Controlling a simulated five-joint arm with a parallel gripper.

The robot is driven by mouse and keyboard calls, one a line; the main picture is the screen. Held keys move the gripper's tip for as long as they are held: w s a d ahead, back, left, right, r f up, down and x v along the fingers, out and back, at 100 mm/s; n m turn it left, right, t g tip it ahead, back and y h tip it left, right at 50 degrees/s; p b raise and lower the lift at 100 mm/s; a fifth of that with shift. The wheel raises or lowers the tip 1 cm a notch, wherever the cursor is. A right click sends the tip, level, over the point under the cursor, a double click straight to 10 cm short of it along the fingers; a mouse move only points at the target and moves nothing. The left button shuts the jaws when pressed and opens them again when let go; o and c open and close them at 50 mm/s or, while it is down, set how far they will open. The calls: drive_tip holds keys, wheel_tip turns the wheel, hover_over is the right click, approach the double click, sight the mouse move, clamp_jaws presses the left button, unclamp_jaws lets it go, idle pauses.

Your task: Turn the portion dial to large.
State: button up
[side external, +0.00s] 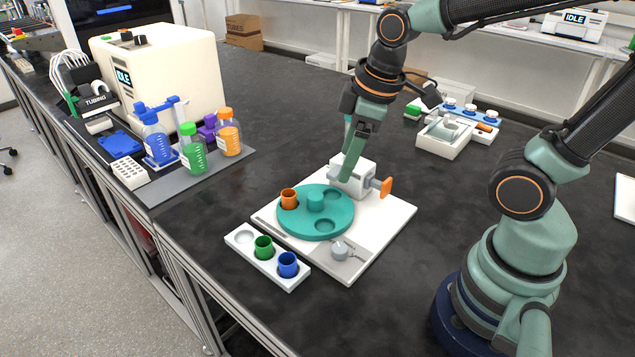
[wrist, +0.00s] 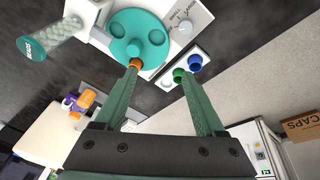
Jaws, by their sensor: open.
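The portion dial (side external: 340,251) is a small round grey knob on a grey panel at the front corner of the white dispenser base (side external: 393,222). It also shows in the wrist view (wrist: 185,28), with small printed labels beside it. Its pointer setting is too small to tell. My gripper (side external: 347,166) is open and empty. It hangs over the back of the teal turntable, near the white dispenser block, apart from the dial. In the wrist view my gripper (wrist: 158,74) has its two green fingers spread, with the dial beyond the fingertips.
The teal turntable (side external: 297,222) holds an orange cup (side external: 289,198) and lies between my gripper and the dial. A white rack (side external: 242,238) with green and blue cups stands in front. An orange handle (side external: 386,187) sticks out at right. Bottles (side external: 193,151) stand at left.

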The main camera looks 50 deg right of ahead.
sight(340, 248)
drive_tip(key=f+n+g, duration=0.1)
drive_tip(key=f+n, duration=0.2)
drive_tip(key=f, duration=0.3)
drive_tip(key=a+f+n+g, duration=0.1)
drive_tip(key=f+n, duration=0.2)
drive_tip(key=f, duration=0.3)
drive_tip(key=s+a+f+n+g, duration=0.1)
drive_tip(key=f+n, duration=0.2)
drive_tip(key=f, duration=0.3)
drive_tip(key=shift+a+f, duration=0.15)
drive_tip(key=shift+a, duration=0.1)
drive_tip(key=shift+c, duration=0.4)
clamp_jaws()
